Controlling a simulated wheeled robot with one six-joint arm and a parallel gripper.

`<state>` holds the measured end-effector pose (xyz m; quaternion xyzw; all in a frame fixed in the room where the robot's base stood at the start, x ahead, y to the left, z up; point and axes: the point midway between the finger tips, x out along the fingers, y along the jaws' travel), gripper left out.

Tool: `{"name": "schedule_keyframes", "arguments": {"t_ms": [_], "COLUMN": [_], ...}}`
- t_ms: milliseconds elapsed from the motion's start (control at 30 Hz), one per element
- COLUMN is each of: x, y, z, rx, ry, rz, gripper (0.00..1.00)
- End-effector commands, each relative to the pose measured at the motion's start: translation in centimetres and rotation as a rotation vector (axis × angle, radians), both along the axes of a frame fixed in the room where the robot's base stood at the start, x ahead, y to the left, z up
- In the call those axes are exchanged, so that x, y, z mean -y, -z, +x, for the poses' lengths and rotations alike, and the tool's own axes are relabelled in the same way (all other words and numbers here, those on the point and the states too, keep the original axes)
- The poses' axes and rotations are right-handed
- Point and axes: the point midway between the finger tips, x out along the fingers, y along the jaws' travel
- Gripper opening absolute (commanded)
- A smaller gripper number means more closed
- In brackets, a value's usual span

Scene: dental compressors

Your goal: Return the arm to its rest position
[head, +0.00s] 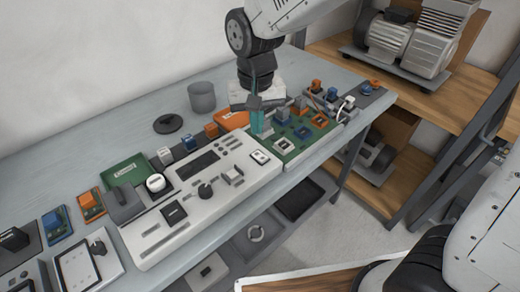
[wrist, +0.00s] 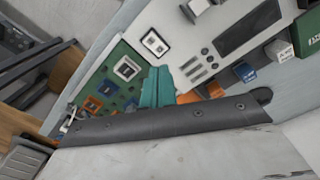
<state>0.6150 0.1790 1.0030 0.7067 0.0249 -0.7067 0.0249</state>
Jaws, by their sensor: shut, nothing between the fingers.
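My gripper (head: 257,122) has teal fingers pointing down over the left edge of the green circuit board (head: 296,136), next to the white control panel (head: 215,195). In the wrist view the teal fingers (wrist: 157,85) are together, with nothing between them. The panel (wrist: 205,65) and the board (wrist: 108,70) lie beyond the fingers there. I cannot tell whether the fingertips touch anything. My arm reaches in from the top of the head view.
A grey cup (head: 202,97) and a dark round lid (head: 168,124) stand behind the panel. Several small coloured blocks line its back edge. A compressor (head: 410,40) sits on a wooden shelf at right. The tabletop at back left is clear.

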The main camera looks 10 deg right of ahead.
Motion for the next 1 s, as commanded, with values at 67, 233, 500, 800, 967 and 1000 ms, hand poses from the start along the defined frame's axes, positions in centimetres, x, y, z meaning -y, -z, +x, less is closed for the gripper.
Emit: {"name": "schedule_keyframes", "arguments": {"t_ms": [67,233,500,800,967,1000], "x": [0.0,0.0,4.9,14.0,17.6,18.2], "y": [0.0,0.0,-1.4,-6.2,-7.7,-8.0], "z": [0.0,-0.1,-5.5,-12.9,-16.8,-17.5], "rx": [0.000,-0.003,-0.106,-0.079,-0.022,-0.002], "ry": [0.000,-0.013,-0.155,-0.136,-0.074,-0.052], "rz": [0.000,-0.001,-0.043,-0.018,-0.006,-0.003], "gripper": [0.00,0.00,0.00,0.00,0.00,0.00]}}
